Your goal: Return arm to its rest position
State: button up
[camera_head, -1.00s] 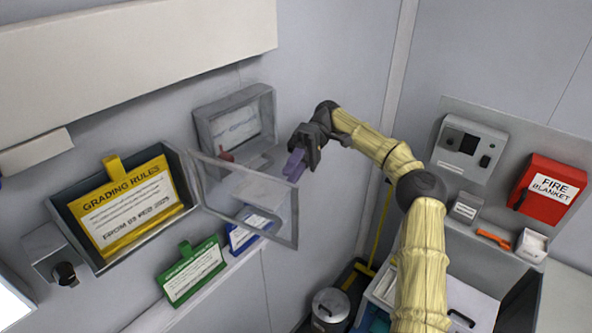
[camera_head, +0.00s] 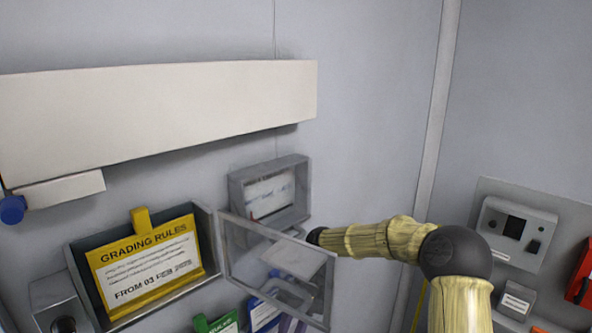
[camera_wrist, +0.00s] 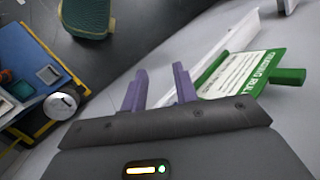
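My arm reaches in from the lower right of the head view, its wrist beside the clear door (camera_head: 277,262) of an open wall case (camera_head: 236,192). My gripper (camera_head: 291,324) hangs low behind or beside that door. Only parts of its purple fingers show at the bottom edge there. In the wrist view my gripper (camera_wrist: 160,74) has its two purple fingers apart, with nothing between them.
A yellow grading rules card (camera_head: 150,265) stands in a dark frame at left. A green card (camera_wrist: 245,76) lies close to the right finger in the wrist view. A shelf-like white box (camera_head: 160,112) juts from the wall. A round bin (camera_wrist: 62,104) is at left.

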jog(key=s+d+f+m+t+h+b, duration=0.2)
jog(key=s+d+f+t+b, duration=0.2)
jog(key=d, duration=0.4)
jog(key=s+d+f+m+t+h+b, duration=0.2)
jog(key=s+d+f+m+t+b, duration=0.1)
jog(key=s+d+f+t+b, duration=0.2)
jog(key=s+d+f+b, duration=0.1)
jog(key=s+d+f, duration=0.1)
jog(key=s+d, duration=0.1)
jog(key=shift+s+d+m, duration=0.2)
jog(key=shift+s+m, duration=0.1)
jog(key=shift+s, duration=0.15)
jog(key=shift+s, duration=0.1)
jog(key=shift+a, duration=0.1)
